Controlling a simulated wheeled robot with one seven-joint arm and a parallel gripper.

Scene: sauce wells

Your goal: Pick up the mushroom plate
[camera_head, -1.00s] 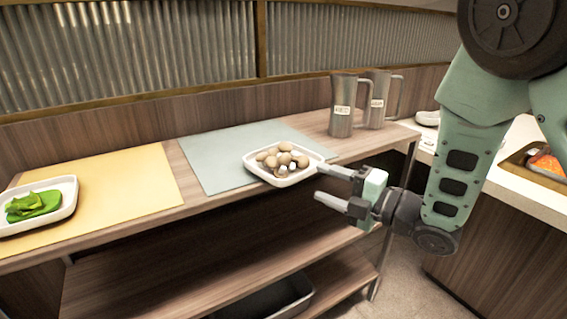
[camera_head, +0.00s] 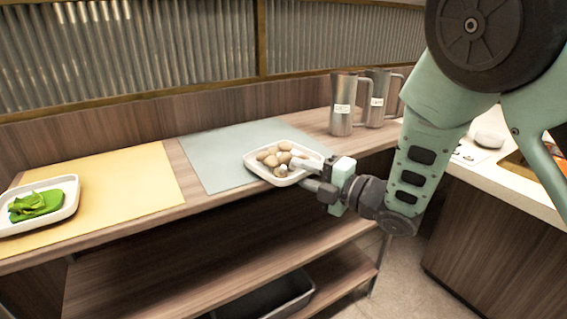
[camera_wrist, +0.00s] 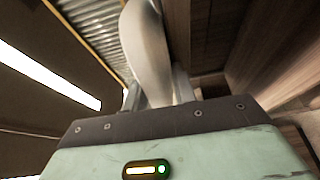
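The mushroom plate (camera_head: 262,172) is a white squarish dish with several brown mushrooms, at the front edge of the wooden shelf top in the head view. My gripper (camera_head: 304,174) is at its right-hand side. One finger lies over the rim and the other is lower, outside it. The fingers are apart, with the rim between them; I cannot see a firm hold. In the wrist view the plate's pale side (camera_wrist: 148,50) rises large between the two fingers, partly hidden by my gripper body.
A blue-grey mat (camera_head: 215,160) lies under and behind the plate. A yellow mat (camera_head: 120,185) with a plate of green vegetables (camera_head: 68,207) is at the left. Metal pitchers (camera_head: 342,118) stand behind my gripper. A white-topped counter (camera_head: 490,185) is at the right.

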